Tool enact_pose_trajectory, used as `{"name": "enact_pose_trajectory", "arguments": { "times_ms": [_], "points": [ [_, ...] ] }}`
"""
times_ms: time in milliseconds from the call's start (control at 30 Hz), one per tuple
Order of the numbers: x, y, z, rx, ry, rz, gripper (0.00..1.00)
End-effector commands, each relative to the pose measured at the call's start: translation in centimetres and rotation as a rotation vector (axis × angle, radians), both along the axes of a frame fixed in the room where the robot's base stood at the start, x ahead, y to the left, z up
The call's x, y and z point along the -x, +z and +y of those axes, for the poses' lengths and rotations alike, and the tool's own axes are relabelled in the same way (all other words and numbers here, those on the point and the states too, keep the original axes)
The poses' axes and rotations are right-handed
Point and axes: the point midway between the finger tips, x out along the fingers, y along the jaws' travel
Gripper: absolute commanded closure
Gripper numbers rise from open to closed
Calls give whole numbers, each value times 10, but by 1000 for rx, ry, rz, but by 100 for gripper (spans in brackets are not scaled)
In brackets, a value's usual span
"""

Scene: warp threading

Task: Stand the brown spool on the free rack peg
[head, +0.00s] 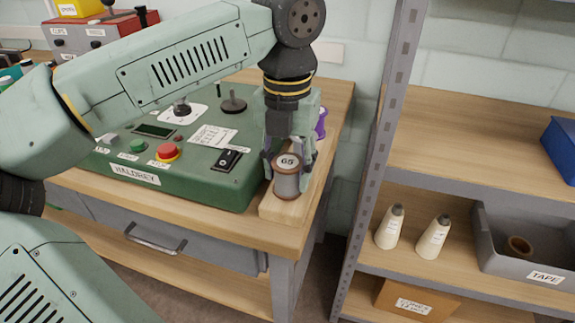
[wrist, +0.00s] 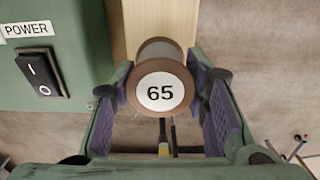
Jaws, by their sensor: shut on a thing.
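The brown spool (head: 287,183), with a white top label reading 65, is upright between the fingers of my gripper (head: 286,170). The wrist view shows the spool (wrist: 160,88) from above, with a finger on each side of its rim. My gripper (wrist: 162,80) is shut on it. The pale wooden rack (head: 270,208) runs along the right side of the table, under and behind the spool. A purple spool (head: 321,123) stands farther back on the rack, partly behind my gripper. The free peg is hidden, and I cannot tell whether the brown spool's base touches the rack.
The green machine (head: 140,178) with a red button and power switch (wrist: 40,75) is close on the left. A grey metal shelf (head: 380,130) stands to the right, holding two cream cones (head: 433,238) and a grey tape bin (head: 510,255). A floor gap separates table and shelf.

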Motion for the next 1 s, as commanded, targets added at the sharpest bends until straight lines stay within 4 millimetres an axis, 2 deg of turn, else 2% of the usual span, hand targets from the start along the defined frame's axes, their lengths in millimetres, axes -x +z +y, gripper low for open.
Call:
{"name": "enact_pose_trajectory", "arguments": {
  "times_ms": [700,733,1000],
  "points": [
    [0,-12,0,0,0,0,79],
    [0,-12,0,0,0,0,58],
    [0,-12,0,0,0,0,40]
  ]
}}
